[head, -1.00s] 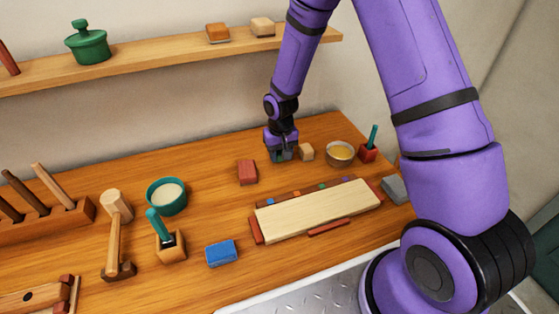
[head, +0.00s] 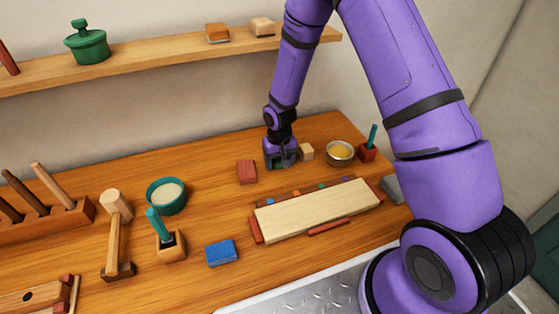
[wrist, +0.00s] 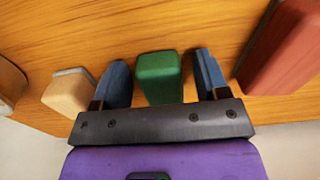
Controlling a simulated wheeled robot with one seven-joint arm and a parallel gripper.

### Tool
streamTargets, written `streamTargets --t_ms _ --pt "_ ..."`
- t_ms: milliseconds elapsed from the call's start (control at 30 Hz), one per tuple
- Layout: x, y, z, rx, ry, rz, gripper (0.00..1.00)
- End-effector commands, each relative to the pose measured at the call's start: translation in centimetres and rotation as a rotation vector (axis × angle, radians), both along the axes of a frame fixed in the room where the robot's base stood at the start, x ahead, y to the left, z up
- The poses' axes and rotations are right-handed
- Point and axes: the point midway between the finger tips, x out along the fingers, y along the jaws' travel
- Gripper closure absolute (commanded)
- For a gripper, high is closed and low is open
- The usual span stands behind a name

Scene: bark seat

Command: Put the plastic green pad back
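The green pad (wrist: 159,78) is a small rounded block resting on the wooden bench. In the wrist view it stands between the two blue-grey fingers of my gripper (wrist: 161,82). A gap shows on each side of it, so the gripper is open around it and not pressing on it. In the head view my gripper (head: 281,160) points down at the back of the bench, and the pad is mostly hidden by it there.
A red block (head: 247,171) and a tan block (head: 306,151) stand close on either side of my gripper. A metal bowl (head: 340,153) is farther right. A pale plank (head: 317,209) lies in front. A blue block (head: 221,253) is nearer. A shelf (head: 150,63) runs along the wall.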

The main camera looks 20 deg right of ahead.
Motion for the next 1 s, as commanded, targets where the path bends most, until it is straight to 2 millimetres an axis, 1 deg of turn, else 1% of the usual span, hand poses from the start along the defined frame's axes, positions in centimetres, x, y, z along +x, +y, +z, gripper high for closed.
streamTargets --t_ms 233,367,467,800,900,1000 --pt "0.0 0.0 0.1 0.0 0.0 0.0 0.32" --pt "0.0 0.0 1.0 0.0 -0.002 -0.001 0.32" --pt "0.1 0.0 2.4 0.0 -0.003 -0.001 0.32" --pt "0.0 0.0 8.9 0.0 -0.003 -0.002 0.32" --pt "0.0 0.0 10.4 0.0 -0.002 0.0 0.32" --pt "0.0 0.0 11.4 0.0 -0.001 0.0 0.32"
